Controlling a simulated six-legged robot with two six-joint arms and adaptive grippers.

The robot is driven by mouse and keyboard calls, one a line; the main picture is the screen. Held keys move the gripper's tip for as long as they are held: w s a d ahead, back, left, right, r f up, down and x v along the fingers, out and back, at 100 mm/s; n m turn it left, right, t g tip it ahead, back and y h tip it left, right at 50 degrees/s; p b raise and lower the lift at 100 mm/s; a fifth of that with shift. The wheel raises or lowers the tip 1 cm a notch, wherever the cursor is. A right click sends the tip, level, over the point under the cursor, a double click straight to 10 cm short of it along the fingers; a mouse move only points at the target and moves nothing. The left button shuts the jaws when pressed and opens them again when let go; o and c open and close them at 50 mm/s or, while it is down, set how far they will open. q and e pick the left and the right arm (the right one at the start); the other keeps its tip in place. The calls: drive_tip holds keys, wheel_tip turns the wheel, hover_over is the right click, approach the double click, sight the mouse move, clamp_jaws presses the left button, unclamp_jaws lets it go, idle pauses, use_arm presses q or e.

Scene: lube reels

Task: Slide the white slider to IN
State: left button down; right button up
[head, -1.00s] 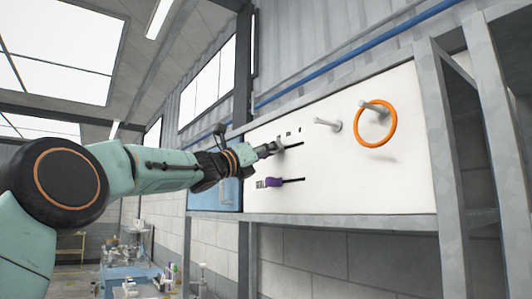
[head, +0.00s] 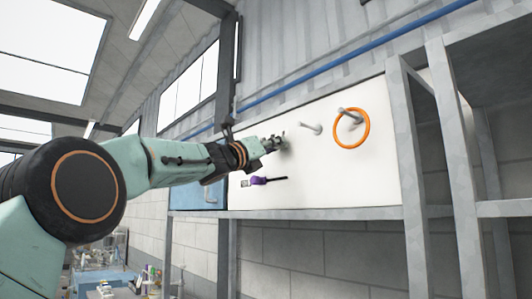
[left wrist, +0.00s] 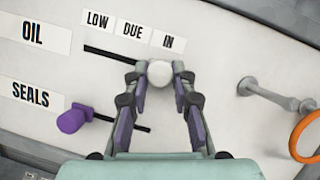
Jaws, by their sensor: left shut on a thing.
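The white slider (left wrist: 159,74) is a round white knob on the upper OIL slot (left wrist: 108,53) of a white panel. In the left wrist view it sits at the right end of the visible slot, just below the IN label (left wrist: 168,43). My left gripper (left wrist: 160,80) is shut on it, with one finger on each side. In the head view my left gripper (head: 273,144) reaches the panel from the left and partly hides the knob. My right gripper is not in view.
A purple slider (left wrist: 73,119) sits at the left of the lower SEALS slot. An orange ring (head: 351,128) hangs on a peg to the right, with a bare peg (head: 312,128) between. Grey metal posts (head: 440,150) stand at the right.

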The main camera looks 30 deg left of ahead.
use_arm(q)
drive_tip(key=shift+s+a+r, duration=0.1)
drive_tip(key=shift+r, duration=0.05)
drive_tip(key=c, duration=1.5)
unclamp_jaws()
drive_tip(key=shift+s, duration=0.1)
drive_tip(key=o, duration=0.4)
drive_tip(key=shift+s+r, duration=0.15)
drive_tip(key=shift+s, duration=0.25)
drive_tip(key=v, duration=0.7)
drive_tip(key=shift+f, duration=0.25)
